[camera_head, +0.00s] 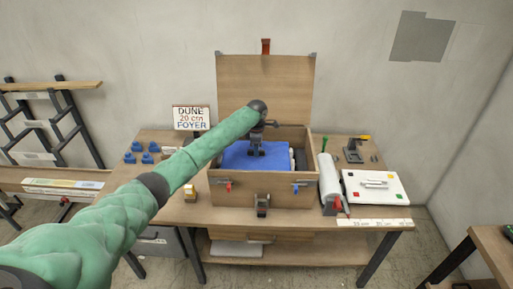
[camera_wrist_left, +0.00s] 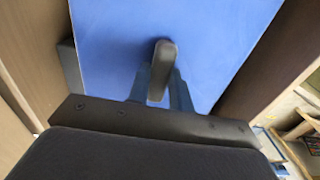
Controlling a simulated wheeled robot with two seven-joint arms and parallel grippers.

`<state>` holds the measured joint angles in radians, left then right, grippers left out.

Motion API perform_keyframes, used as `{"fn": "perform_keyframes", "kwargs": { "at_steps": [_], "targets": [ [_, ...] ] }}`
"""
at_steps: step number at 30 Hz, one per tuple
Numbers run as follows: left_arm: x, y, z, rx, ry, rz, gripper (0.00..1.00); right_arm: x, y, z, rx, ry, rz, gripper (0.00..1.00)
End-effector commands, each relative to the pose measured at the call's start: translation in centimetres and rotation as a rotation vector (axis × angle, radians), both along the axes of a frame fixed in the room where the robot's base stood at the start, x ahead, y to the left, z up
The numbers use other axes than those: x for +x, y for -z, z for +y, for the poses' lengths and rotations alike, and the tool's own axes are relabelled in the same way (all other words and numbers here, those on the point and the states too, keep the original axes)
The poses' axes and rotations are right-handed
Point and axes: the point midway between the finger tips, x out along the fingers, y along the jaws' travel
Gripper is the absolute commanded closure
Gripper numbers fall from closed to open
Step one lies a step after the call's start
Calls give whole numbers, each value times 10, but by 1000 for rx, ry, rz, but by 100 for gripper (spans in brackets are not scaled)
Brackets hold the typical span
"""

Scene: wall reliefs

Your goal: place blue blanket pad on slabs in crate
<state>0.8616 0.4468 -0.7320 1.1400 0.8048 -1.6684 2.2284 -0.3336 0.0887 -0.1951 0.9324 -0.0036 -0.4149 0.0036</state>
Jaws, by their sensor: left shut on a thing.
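The blue blanket pad (camera_head: 240,156) lies flat inside the open wooden crate (camera_head: 262,193) on the table. The pad also fills much of the left wrist view (camera_wrist_left: 105,45), with the crate's wooden walls on both sides. My left gripper (camera_head: 256,151) reaches down into the crate from above and is shut on the pad. In the left wrist view its fingers (camera_wrist_left: 162,70) are against the pad. I cannot see any slabs under the pad. The crate's lid (camera_head: 265,88) stands open at the back. My right gripper is not in view.
A sign reading "DUNE 20 cm FOYER" (camera_head: 191,117) stands left of the crate, near several blue pieces (camera_head: 141,152). A white roll (camera_head: 329,179) and a white board with coloured corners (camera_head: 376,187) are on the right. A rack (camera_head: 45,120) stands at far left.

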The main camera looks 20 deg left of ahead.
Motion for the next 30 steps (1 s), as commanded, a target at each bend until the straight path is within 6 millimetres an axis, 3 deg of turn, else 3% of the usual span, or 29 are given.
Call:
{"fn": "perform_keyframes", "kwargs": {
  "at_steps": [12, 13, 16, 26, 30],
  "targets": [
    [0, 3, 0, -1, 0, -1, 100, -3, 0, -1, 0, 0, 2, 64],
    [0, 4, 0, 0, 0, -1, 75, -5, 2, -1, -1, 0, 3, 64],
    [0, 4, 0, 0, 0, -1, 57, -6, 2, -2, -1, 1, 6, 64],
    [0, 3, 0, 0, 0, -1, 57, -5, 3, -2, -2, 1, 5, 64],
    [1, -7, -1, -1, 1, -3, 57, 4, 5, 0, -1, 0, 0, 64]
  ]
}}
